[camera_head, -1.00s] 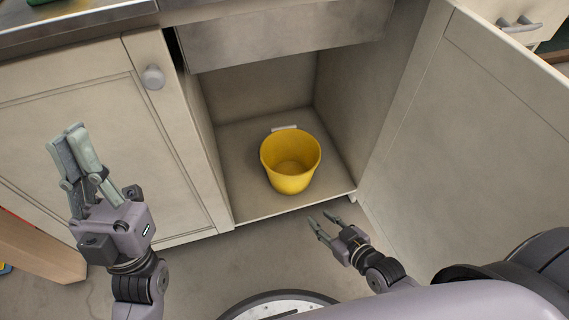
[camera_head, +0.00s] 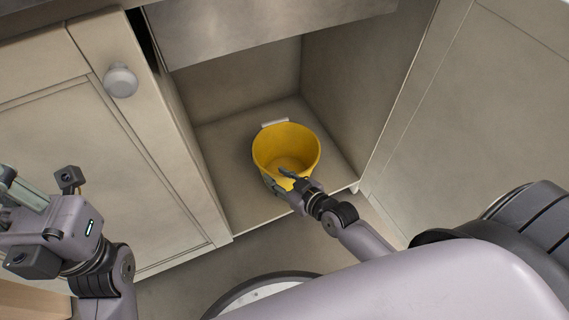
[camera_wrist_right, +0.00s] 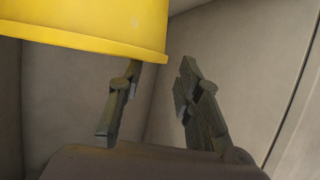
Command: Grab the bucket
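The yellow bucket (camera_head: 291,137) stands upright on the floor of the open cabinet. My right gripper (camera_head: 277,179) is at the bucket's near side, one finger overlapping its opening and the other in front of its wall. In the right wrist view my right gripper (camera_wrist_right: 160,68) is open, with a clear gap between its fingers. The bucket (camera_wrist_right: 95,25) fills the upper left there, its edge by the left fingertip. Whether its wall lies between the fingers I cannot tell. My left gripper (camera_head: 18,192) is at the left picture edge, partly cut off, away from the bucket.
The cabinet floor (camera_head: 232,195) is clear around the bucket. Cabinet walls stand at both sides, with a metal panel (camera_head: 260,30) above. A closed door with a round knob (camera_head: 120,81) is on the left. A large panel (camera_head: 480,120) stands on the right.

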